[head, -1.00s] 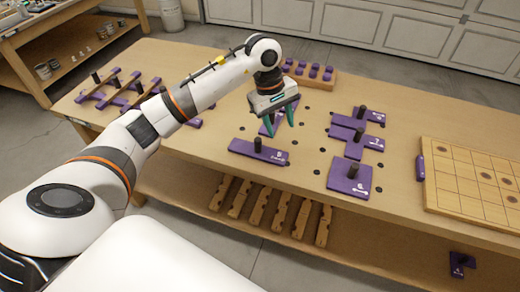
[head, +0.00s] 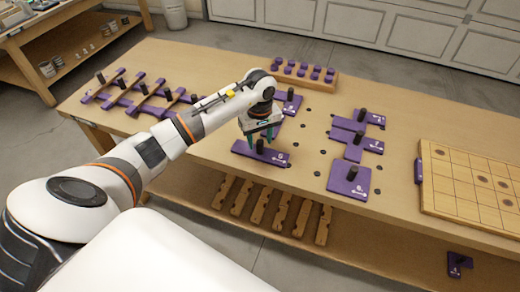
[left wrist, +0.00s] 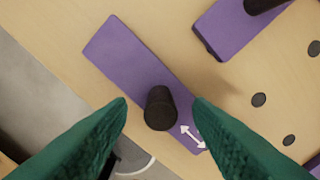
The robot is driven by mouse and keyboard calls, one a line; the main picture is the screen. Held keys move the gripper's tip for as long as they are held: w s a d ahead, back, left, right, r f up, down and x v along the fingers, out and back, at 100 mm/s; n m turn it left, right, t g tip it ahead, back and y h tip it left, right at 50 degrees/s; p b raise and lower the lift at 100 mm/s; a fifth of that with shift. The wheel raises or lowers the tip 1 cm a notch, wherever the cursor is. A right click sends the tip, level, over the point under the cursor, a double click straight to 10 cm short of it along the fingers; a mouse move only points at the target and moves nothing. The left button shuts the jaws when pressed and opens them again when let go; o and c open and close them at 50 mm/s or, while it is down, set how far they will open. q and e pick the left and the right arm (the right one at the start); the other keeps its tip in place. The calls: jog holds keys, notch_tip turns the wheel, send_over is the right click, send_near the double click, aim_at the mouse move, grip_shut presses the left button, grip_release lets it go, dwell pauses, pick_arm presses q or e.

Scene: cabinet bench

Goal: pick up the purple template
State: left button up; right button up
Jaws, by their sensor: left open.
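A flat purple template (head: 272,157) with an upright black knob (head: 260,146) lies on the bench near its front edge. My left gripper (head: 260,137) is open just above it. In the left wrist view the template (left wrist: 130,62) lies diagonally, with a white double arrow at one end. Its black knob (left wrist: 160,107) stands between the two green fingertips (left wrist: 160,103), and I see no contact. Another purple template (head: 290,103) lies just behind; its edge also shows in the left wrist view (left wrist: 228,28). My right gripper is not in view.
More purple templates with black knobs lie at right (head: 348,178) and at far left (head: 143,106). A wooden block with purple pegs (head: 305,82) stands at the back. A wooden grid board (head: 470,180) is at right. Wooden pieces (head: 280,212) lie on the shelf below.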

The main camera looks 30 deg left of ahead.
pick_arm(q)
jog(key=shift+f, duration=0.8)
jog(key=shift+c, duration=0.6)
jog(key=c, duration=0.9)
grip_shut()
jog(key=shift+r, duration=0.1)
